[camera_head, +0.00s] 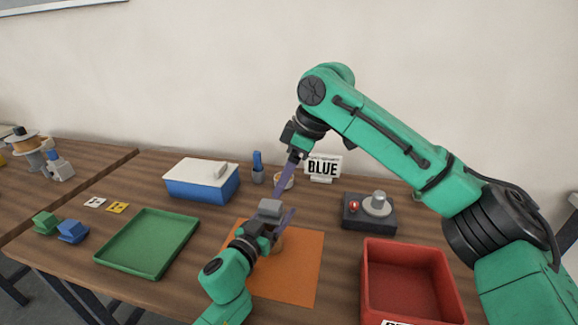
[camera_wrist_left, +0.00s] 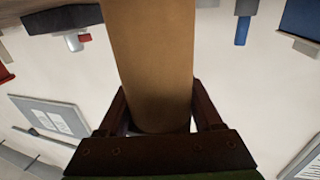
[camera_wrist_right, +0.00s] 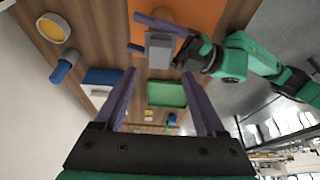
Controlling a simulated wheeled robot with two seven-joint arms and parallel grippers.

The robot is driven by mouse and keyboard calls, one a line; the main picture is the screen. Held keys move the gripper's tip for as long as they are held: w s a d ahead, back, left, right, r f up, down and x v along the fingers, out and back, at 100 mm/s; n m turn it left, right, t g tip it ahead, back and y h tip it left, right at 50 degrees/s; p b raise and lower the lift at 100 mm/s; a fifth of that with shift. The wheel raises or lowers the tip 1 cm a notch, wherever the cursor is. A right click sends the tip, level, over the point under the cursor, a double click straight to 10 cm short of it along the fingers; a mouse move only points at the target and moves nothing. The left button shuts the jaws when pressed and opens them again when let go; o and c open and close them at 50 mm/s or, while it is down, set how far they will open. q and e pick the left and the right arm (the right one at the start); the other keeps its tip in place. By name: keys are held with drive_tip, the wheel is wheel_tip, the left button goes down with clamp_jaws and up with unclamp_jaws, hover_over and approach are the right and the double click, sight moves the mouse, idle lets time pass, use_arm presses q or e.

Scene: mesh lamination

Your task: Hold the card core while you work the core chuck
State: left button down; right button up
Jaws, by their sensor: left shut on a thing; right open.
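The card core, a plain brown tube, stands between the fingers of my left gripper in the left wrist view (camera_wrist_left: 152,60). In the head view, part of the card core (camera_head: 279,245) shows over the orange mat, mostly hidden by my left gripper (camera_head: 284,218), which is shut on it. A dark box with a grey round plate and knob (camera_head: 370,212) and a red button stands right of the mat; it may be the core chuck, I cannot tell for sure. My right gripper (camera_head: 287,172) is open and empty, above the back of the table, apart from the core.
An orange mat (camera_head: 300,275) lies mid-table. A green tray (camera_head: 148,243) is left, a red bin (camera_head: 408,285) front right.

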sight(270, 204)
drive_tip(key=x, duration=0.9)
drive_tip(key=shift+f, duration=0.1)
clamp_jaws()
drive_tip(key=shift+w, duration=0.1)
drive_tip(key=shift+r, duration=0.2)
drive_tip(key=shift+r, duration=3.65)
use_arm(q)
unclamp_jaws()
drive_tip(key=v, duration=1.2)
drive_tip(key=shift+f, duration=0.1)
drive_tip(key=shift+s, duration=0.1)
use_arm(e)
drive_tip(key=shift+f, duration=0.1)
